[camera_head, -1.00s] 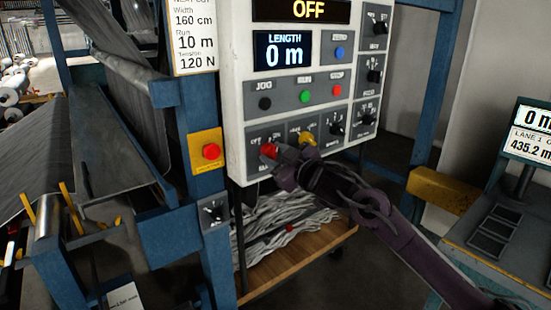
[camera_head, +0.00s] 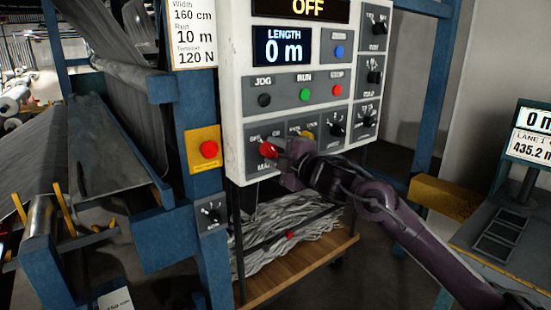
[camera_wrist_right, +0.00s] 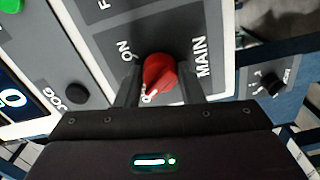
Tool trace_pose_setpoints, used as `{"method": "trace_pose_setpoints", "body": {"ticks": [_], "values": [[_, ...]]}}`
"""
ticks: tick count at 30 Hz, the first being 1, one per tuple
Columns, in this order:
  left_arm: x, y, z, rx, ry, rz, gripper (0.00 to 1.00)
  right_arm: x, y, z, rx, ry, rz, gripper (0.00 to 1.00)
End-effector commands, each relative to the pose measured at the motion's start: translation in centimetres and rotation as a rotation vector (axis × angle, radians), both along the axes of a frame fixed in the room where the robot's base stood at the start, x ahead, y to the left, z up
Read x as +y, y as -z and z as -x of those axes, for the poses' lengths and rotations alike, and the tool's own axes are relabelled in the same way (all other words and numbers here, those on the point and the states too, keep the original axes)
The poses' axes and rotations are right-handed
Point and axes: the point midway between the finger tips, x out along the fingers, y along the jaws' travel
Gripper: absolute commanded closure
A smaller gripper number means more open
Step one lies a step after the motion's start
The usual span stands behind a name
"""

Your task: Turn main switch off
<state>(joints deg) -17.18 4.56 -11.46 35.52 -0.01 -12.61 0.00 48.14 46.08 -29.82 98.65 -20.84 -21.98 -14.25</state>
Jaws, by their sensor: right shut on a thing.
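The main switch, a red knob (camera_head: 268,150), sits at the lower left of the white control panel (camera_head: 233,100). In the right wrist view the red knob (camera_wrist_right: 160,72) is beside the MAIN label, with ON on its left. Its white mark points down-left to a label partly hidden by the knob and finger. My right gripper (camera_head: 276,149) is shut on the knob, with one finger on each side in the wrist view (camera_wrist_right: 160,88). The display (camera_head: 308,8) at the panel top reads OFF. My left gripper is not in view.
JOG, RUN and STOP buttons (camera_head: 306,94) sit above the switch, and several black knobs (camera_head: 337,128) to its right. A red button on a yellow plate (camera_head: 209,149) is on the blue post at left. A wooden shelf (camera_head: 300,270) with grey strands is below.

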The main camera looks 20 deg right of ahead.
Motion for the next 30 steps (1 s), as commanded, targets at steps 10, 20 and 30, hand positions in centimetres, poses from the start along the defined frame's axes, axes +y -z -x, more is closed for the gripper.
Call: {"method": "trace_pose_setpoints", "body": {"ticks": [10, 20, 30], "values": [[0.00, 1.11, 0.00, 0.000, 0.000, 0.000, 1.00, -0.01, 0.21, 0.00, -0.054, -0.001, 0.161, 0.88], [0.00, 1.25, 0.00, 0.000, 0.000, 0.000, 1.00, 0.01, 0.15, -0.01, -0.068, -0.001, 0.201, 0.88], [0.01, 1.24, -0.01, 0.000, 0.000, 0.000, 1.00, 0.03, 0.16, 0.00, -0.068, -0.002, 0.200, 0.60]]}}
